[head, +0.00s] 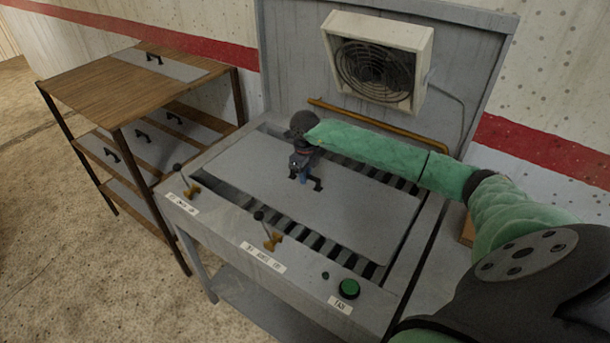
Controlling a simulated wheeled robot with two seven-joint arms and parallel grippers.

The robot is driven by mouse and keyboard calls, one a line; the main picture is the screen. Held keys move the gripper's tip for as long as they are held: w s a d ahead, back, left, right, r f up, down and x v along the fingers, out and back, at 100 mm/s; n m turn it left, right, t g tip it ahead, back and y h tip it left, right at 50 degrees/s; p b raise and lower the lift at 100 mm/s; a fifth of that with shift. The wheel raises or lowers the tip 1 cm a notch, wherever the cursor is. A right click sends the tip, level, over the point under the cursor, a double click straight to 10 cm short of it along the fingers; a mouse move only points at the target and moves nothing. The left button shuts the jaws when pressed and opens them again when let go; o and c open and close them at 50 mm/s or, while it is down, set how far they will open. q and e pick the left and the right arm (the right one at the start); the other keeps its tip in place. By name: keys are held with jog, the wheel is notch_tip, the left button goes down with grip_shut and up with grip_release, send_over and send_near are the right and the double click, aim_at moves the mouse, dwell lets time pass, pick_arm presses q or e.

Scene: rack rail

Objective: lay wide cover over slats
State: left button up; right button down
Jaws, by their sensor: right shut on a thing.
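The wide cover (356,218) is a flat grey panel with a black handle near its middle. It spans most of the slatted opening of the grey machine table. Dark slats (318,243) show along the cover's front edge, and more show behind it at the back right. My right gripper (302,167) reaches in from the right and is shut on the cover's handle from above. The cover looks roughly level; I cannot tell whether it rests on the slats or hangs just above them. My left gripper is not in view.
Levers (271,238) and a green button (348,289) line the table's front edge. A boxed fan (375,62) hangs on the back panel above a yellow-brown rail (380,126). A wooden rack (105,85) with black-handled grey panels stands at the left.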

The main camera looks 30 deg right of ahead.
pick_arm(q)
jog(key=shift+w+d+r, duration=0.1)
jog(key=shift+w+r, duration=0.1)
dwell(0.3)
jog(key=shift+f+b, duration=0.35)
pick_arm(e)
jog(key=shift+f, duration=0.4)
jog(key=c, duration=1.4)
grip_release()
jog(key=shift+o, duration=0.2)
notch_tip(320, 180, up, 6)
jog(key=b, duration=0.3)
jog(key=shift+r, duration=0.9)
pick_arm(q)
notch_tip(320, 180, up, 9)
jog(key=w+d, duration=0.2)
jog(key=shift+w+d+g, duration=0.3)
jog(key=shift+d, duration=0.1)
